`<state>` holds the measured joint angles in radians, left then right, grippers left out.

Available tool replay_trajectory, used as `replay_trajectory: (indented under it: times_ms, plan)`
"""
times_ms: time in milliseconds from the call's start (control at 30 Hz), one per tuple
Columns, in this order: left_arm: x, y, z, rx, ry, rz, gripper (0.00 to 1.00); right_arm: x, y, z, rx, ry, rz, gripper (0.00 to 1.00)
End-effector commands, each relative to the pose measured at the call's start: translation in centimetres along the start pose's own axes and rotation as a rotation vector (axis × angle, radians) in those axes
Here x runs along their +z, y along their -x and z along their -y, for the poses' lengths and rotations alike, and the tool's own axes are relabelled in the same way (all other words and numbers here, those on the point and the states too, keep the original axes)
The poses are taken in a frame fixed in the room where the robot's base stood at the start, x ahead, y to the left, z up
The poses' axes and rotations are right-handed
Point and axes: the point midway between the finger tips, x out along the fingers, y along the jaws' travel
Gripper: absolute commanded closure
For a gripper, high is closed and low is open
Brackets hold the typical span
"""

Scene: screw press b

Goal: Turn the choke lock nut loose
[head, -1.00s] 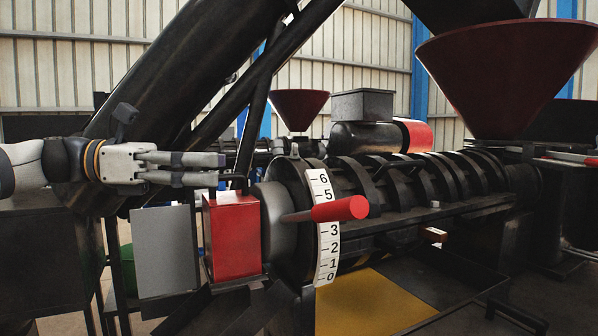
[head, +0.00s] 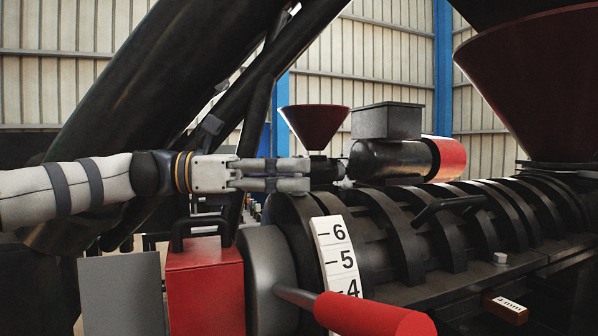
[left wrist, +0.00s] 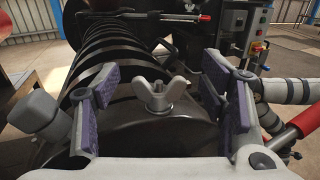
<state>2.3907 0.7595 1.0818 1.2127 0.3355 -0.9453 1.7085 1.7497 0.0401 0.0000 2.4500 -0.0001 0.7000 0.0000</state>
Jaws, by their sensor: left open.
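The choke lock nut is a grey wing nut (left wrist: 160,97) with two upright wings, on top of a dark round collar (left wrist: 150,130) in the left wrist view. My left gripper (head: 306,175) reaches in from the left in the head view, its fingers level above the collar (head: 295,212). In the left wrist view the open fingers (left wrist: 158,82) stand on either side of the wing nut, with a gap to each wing. The head view does not show the nut; the gripper seems to cover it. My right gripper is not in view.
A red-gripped lever (head: 375,316) sticks out below a white number scale (head: 338,258). A red box (head: 205,285) with a black handle stands left of the collar. The ribbed press barrel (head: 430,225) runs right. A dark red hopper (head: 535,80) stands at upper right.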

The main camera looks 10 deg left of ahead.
Motion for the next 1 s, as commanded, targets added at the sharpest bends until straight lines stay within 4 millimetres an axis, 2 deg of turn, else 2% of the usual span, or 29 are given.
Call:
replay_trajectory:
  times_ms: [133,367,500,567,600,1000]
  plan:
    - [0.01,-1.1,-0.02,0.001,0.0,0.0,0.35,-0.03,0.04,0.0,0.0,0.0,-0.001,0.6]
    - [0.0,-1.16,-0.03,0.001,0.0,0.0,0.35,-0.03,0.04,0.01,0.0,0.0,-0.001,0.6]
    - [0.0,-1.14,-0.03,0.001,0.0,0.0,0.67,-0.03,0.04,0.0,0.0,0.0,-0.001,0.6]
    - [0.0,-1.14,-0.03,0.001,0.0,0.0,0.8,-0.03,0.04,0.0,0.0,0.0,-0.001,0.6]
    - [0.0,-1.14,-0.02,0.001,0.0,0.0,0.84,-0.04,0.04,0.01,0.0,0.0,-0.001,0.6]
    - [0.41,-1.05,0.27,0.07,-0.007,0.0,0.84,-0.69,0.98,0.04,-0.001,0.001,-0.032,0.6]
